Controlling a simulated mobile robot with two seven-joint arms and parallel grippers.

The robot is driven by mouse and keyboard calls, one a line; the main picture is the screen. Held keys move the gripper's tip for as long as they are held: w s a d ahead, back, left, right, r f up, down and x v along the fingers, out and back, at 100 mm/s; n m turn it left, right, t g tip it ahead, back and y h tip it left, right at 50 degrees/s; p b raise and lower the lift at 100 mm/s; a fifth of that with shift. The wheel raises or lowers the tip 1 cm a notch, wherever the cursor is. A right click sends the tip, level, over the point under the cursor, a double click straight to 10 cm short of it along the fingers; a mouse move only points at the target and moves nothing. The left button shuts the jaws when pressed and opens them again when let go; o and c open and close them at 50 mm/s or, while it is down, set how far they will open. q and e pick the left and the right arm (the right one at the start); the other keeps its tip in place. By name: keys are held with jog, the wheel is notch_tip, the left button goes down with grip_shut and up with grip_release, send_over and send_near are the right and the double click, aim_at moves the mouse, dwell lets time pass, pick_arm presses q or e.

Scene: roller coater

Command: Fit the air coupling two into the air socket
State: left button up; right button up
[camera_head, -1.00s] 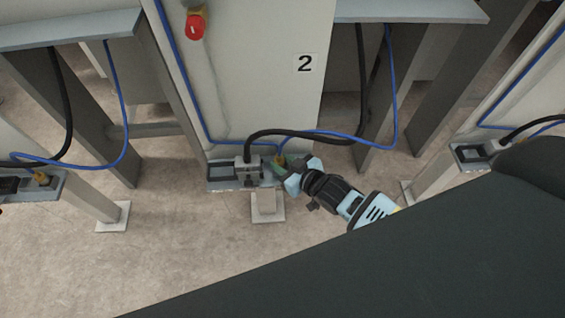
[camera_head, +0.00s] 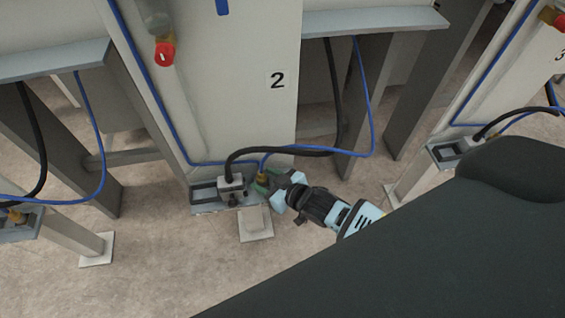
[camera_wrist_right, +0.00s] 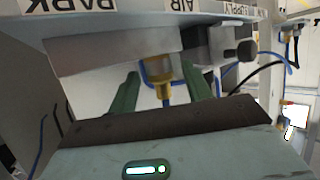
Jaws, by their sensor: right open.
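The air coupling two is a brass fitting (camera_head: 262,177) on a blue hose, at the right end of the grey bracket (camera_head: 205,207) low on the column marked 2. It also shows in the right wrist view (camera_wrist_right: 158,72), upright against the bracket's block. My right gripper (camera_head: 264,186) is open, its green fingers (camera_wrist_right: 160,88) on either side of the brass fitting with gaps visible. I cannot tell the air socket apart; the AIR label (camera_wrist_right: 180,5) reads upside down above the fitting. My left gripper is not in view.
A grey connector block (camera_head: 231,187) with a thick black cable (camera_head: 290,149) sits left of the coupling. PARK (camera_wrist_right: 62,5) and SUPPLY (camera_wrist_right: 240,10) labels flank AIR. A red-capped part (camera_head: 164,54) is higher on the column. The floor in front is clear.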

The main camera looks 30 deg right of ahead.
pick_arm(q)
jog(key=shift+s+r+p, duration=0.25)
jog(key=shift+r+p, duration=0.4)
jog(key=shift+p, duration=0.15)
pick_arm(e)
jog(key=v, duration=1.1)
jog(key=shift+s+d, duration=0.15)
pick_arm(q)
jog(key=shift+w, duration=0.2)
pick_arm(e)
jog(key=s+f+m+g+h, duration=0.1)
jog(key=s+f+g, duration=0.2)
jog(key=s, duration=1.3)
jog(key=s+f+m+g+h, duration=0.1)
jog(key=s+f+g+h, duration=0.1)
jog(key=s, duration=1.3)
notch_tip(320, 180, down, 3)
jog(key=shift+s+a+r+m+g, duration=0.15)
jog(key=shift+s+a+m+g, duration=0.1)
jog(key=shift+s+m+g, duration=0.2)
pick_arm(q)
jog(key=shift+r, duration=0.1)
